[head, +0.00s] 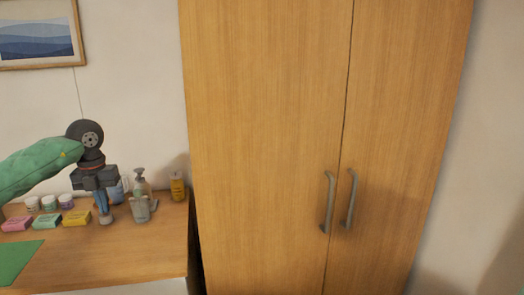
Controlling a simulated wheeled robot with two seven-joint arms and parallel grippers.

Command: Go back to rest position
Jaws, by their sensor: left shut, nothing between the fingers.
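My left gripper (105,216) points down over the wooden top, on the left of the head view, with its arm in a green sleeve coming in from the left. Its fingers are together and I see nothing held between them. The fingertips are close to the top, just right of a yellow box (77,218); whether they touch it or the surface I cannot tell. The gripper partly hides a bluish container (115,192) behind it. My right gripper is not in view.
The wooden top (130,255) also bears pink (17,224) and green (47,221) boxes, small jars (48,203), a pump bottle (141,183), a grey cup (141,210), a yellow bottle (178,187) and a green mat (18,260). A tall wooden cabinet (265,120) stands right. The top's front is clear.

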